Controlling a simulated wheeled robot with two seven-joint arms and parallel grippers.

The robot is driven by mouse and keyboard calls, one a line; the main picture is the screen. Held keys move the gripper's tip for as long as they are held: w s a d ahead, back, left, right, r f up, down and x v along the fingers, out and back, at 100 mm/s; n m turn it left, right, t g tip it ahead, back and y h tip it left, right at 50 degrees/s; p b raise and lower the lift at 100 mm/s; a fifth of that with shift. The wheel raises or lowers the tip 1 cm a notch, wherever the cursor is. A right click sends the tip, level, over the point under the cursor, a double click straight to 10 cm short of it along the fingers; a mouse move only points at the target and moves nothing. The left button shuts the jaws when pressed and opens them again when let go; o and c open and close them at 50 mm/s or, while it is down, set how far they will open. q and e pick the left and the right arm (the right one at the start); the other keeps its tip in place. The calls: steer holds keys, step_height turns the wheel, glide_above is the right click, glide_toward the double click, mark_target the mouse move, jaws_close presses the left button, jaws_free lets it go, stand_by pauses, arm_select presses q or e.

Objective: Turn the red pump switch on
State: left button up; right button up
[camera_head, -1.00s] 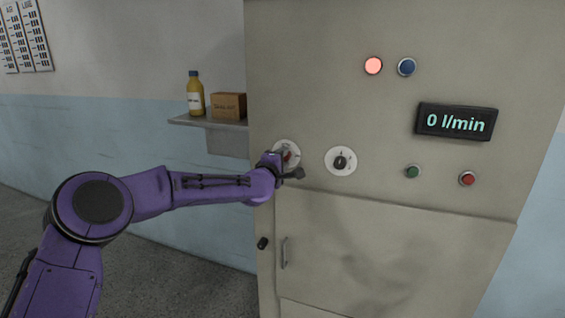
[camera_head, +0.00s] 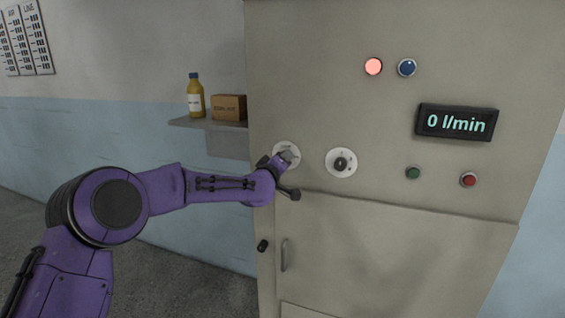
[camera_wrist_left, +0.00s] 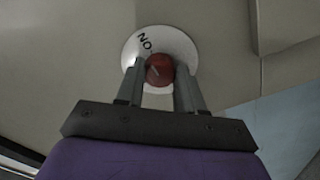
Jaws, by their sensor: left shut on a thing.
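The red pump switch (camera_wrist_left: 159,70) is a round red knob on a white disc (camera_wrist_left: 184,48) in the left wrist view. The letters "NO", or "ON" seen turned, show at the disc's upper left. My left gripper (camera_wrist_left: 160,75) has its two fingers on either side of the knob and is shut on it. In the head view my left gripper (camera_head: 288,158) is at the white disc (camera_head: 280,148) on the cabinet front, and it hides the red knob there. My right gripper is in neither view.
The grey cabinet (camera_head: 390,255) also carries a black knob (camera_head: 341,163), a lit red lamp (camera_head: 373,66), a blue lamp (camera_head: 407,67), green (camera_head: 413,173) and red (camera_head: 468,179) buttons, and a display (camera_head: 456,122) reading "0 l/min". A shelf (camera_head: 190,123) holds a bottle and box.

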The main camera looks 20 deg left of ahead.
arm_select(q)
steer(key=shift+f, duration=0.1)
stand_by(0.4)
steer(key=o, duration=1)
steer(key=shift+o, duration=0.2)
steer(key=s+b, duration=0.3)
steer(key=s, duration=0.7)
steer(key=shift+s+b, duration=0.3)
steer(key=shift+b, duration=0.05)
